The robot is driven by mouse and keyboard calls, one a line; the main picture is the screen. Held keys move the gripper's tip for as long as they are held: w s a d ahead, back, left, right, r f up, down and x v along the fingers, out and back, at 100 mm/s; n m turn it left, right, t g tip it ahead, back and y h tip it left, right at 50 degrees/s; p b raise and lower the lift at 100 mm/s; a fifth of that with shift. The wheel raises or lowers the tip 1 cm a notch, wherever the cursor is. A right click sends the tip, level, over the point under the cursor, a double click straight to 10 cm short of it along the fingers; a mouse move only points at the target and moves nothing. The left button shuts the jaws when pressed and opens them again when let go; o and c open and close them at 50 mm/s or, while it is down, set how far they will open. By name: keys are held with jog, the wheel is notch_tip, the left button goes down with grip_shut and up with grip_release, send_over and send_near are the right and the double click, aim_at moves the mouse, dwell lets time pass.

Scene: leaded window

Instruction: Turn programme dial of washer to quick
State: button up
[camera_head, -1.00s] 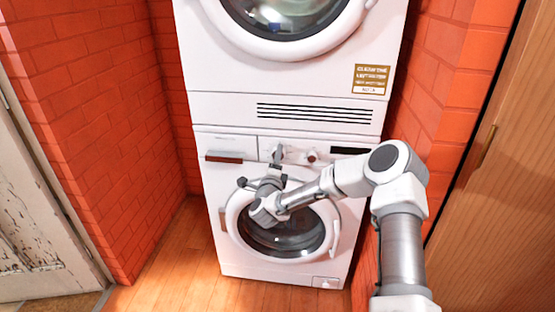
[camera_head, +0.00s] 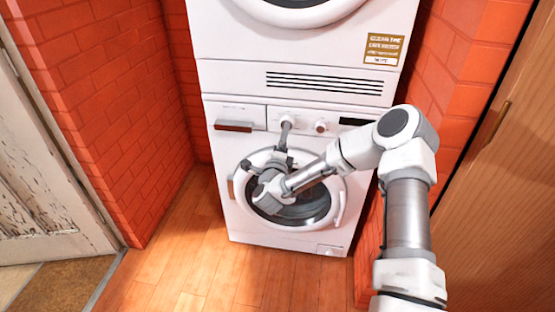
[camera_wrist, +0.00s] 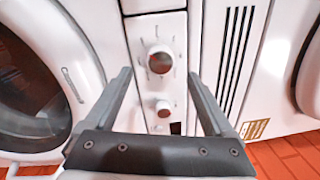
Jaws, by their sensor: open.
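The white washer (camera_head: 238,215) is the lower of two stacked machines, with a round glass door. In the wrist view its control panel (camera_wrist: 145,28) shows a large dial (camera_wrist: 160,60) with a reddish-brown face and white rim, likely the programme dial. A smaller knob (camera_wrist: 163,108) sits below it there, and in the head view the small knob (camera_head: 320,127) is right of my gripper (camera_head: 284,148). My gripper in the wrist view (camera_wrist: 160,73) is open, with one finger on each side of the large dial. Contact cannot be told. The dial's markings are too small to read.
A detergent drawer (camera_head: 233,126) with a brown handle is left of the dial area, and a dark display (camera_head: 355,121) is right. The dryer (camera_head: 240,75) stands on top. Red brick walls (camera_head: 100,110) close in both sides. The wooden floor (camera_head: 200,270) in front is clear.

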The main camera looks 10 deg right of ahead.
jog(key=p+v, duration=0.1)
jog(key=v, duration=1.1)
jog(key=shift+p, duration=0.35)
jog(key=shift+w, duration=0.1)
jog(key=a+r+n+g+y, duration=0.45)
jog(key=r+n+y, duration=0.45)
jog(key=n, duration=0.8)
jog(key=s+d+r+n+g+h, duration=0.1)
jog(key=s+d+r+n+g, duration=0.2)
jog(key=s, duration=0.7)
jog(key=s+d+r+n+g+h, duration=0.15)
jog(key=s+d+r, duration=0.25)
jog(key=s, duration=0.6)
jog(key=s+d+r+n+g+h, duration=0.1)
jog(key=s+d+r+n+g, duration=0.2)
jog(key=s, duration=0.7)
notch_tip(320, 180, up, 21)
jog(key=p, duration=2)
jog(key=shift+s+r+m+p, duration=0.15)
jog(key=shift+r+m+p, duration=0.05)
jog(key=shift+m+p, duration=0.2)
